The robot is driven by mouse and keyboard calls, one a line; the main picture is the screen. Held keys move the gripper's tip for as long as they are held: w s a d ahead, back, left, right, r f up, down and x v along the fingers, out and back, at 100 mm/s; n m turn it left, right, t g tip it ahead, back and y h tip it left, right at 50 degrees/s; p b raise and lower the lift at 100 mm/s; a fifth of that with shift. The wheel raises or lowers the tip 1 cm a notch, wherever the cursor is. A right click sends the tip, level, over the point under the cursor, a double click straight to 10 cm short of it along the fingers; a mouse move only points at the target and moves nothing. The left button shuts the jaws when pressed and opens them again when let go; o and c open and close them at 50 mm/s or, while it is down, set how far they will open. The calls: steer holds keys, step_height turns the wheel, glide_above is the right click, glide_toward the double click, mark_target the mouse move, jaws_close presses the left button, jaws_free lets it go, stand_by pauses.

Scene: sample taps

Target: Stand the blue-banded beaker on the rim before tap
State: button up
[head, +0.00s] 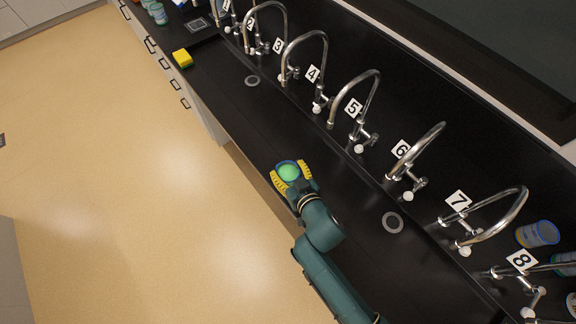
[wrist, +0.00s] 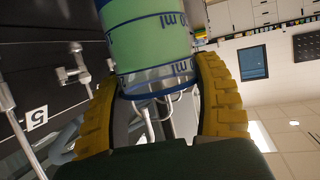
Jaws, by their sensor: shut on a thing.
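A clear beaker with blue markings and green contents (head: 289,172) is held in my gripper (head: 290,176). In the wrist view the beaker (wrist: 150,40) fills the space between the yellow finger pads, which are shut on its sides. In the head view its round top shows, above the front part of the black counter, near the floor side. I cannot tell whether its base touches anything. The numbered taps stand in a row along the back; tap 5 (head: 357,112) and tap 6 (head: 415,160) are nearest the gripper. The black front rim (head: 222,112) runs along the counter.
A yellow sponge (head: 182,58) lies on the front rim at upper left. Several beakers stand at the far upper left, and a blue-and-yellow banded one (head: 537,233) stands behind tap 7 (head: 490,215). Drains (head: 392,222) mark the black basin. The rim between sponge and gripper is clear.

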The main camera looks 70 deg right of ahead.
steer(key=shift+f, duration=0.85)
steer(key=shift+f, duration=0.1)
steer(key=shift+f+b, duration=0.1)
steer(key=shift+b, duration=0.2)
steer(key=o, duration=1.3)
steer(key=shift+c, duration=0.2)
